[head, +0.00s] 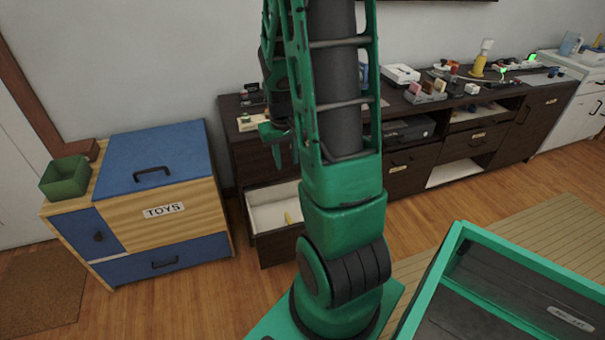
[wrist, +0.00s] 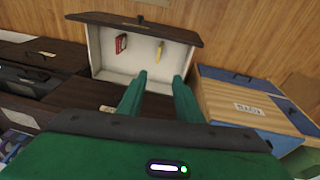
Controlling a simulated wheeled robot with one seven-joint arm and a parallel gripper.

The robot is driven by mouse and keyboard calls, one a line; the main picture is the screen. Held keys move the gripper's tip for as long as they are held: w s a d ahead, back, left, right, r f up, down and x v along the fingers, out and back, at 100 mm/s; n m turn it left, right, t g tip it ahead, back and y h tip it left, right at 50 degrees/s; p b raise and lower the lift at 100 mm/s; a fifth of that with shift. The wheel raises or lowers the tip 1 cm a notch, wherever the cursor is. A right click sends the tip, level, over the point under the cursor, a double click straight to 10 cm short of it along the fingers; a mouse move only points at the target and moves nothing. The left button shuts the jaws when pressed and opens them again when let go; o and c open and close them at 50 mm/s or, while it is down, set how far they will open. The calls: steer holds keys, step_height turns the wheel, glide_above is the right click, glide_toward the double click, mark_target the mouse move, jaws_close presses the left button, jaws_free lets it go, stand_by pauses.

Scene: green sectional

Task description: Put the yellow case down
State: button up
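A small, thin yellow item (wrist: 159,48), which looks like the yellow case, lies in the open drawer (wrist: 105,62) of the dark cabinet. In the head view the yellow item (head: 288,218) shows on the white floor of the drawer (head: 262,215). My gripper (wrist: 160,77) is open, with nothing between its two green fingers. It points toward the drawer, and its fingertips are apart from the yellow item. In the head view my gripper (head: 277,145) is above the drawer, partly hidden by my own arm.
A red item (wrist: 121,43) lies beside the yellow one in the drawer. The blue and wood toy chest (head: 168,211) stands left of the cabinet, with a green bin (head: 65,178) on it. Several objects crowd the cabinet top. A green-framed glass-topped table (head: 440,275) is at lower right.

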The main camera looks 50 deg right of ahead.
steer(key=s+a+r+y, duration=0.1)
steer(key=s+a+r, duration=0.6)
steer(key=s, duration=0.2)
steer(key=s+a+r+g+y, duration=0.1)
steer(key=s+a+r, duration=0.5)
steer(key=s, duration=0.3)
steer(key=shift+s+a+r+m, duration=0.3)
steer(key=shift+s+a+r, duration=0.1)
steer(key=shift+a, duration=0.35)
